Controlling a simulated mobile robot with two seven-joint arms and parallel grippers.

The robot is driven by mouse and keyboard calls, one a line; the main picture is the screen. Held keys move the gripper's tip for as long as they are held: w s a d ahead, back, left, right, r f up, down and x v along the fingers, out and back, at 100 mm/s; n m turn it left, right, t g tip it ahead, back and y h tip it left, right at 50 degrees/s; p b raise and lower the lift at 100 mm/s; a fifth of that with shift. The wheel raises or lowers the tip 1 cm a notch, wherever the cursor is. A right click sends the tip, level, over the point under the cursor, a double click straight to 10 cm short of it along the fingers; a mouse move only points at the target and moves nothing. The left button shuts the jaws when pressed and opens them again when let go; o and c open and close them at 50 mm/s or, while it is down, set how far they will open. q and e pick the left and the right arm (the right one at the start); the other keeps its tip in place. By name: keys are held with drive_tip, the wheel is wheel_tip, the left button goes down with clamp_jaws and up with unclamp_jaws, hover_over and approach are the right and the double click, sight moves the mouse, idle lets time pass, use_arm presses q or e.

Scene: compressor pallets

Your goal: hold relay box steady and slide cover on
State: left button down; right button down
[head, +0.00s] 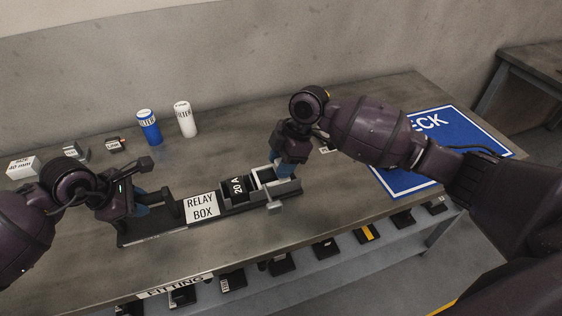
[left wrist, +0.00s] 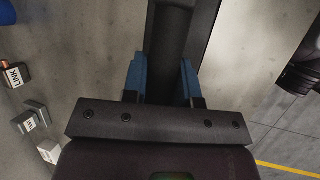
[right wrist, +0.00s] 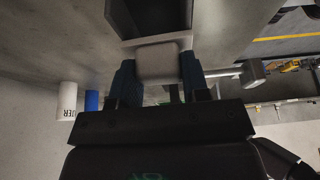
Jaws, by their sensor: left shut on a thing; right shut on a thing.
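The relay box (head: 202,207) is a long dark body on the bench with a white label, and a black block marked 20 A (head: 237,187) stands in it right of the label. My left gripper (head: 142,205) is shut on the dark left part of the relay box, which lies between its blue fingers in the left wrist view (left wrist: 162,80). My right gripper (head: 287,168) is shut on the light grey cover (head: 262,178) at the box's right end. In the right wrist view the cover's grey tab (right wrist: 157,62) is between the fingers. How far the cover overlaps the box is unclear.
A blue filter can (head: 149,127) and a white filter can (head: 184,119) stand behind the box. Small boxes (head: 22,166) lie at the back left. A blue mat (head: 440,145) lies on the right. Several dark parts (head: 283,264) sit on the lower shelf.

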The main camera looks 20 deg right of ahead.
sight(240, 185)
drive_tip(key=a, duration=0.9)
drive_tip(key=shift+s+f, duration=0.1)
drive_tip(key=shift+s, duration=0.05)
drive_tip(key=c, duration=0.6)
unclamp_jaws()
drive_tip(key=shift+a, duration=0.1)
drive_tip(key=v, duration=1.2)
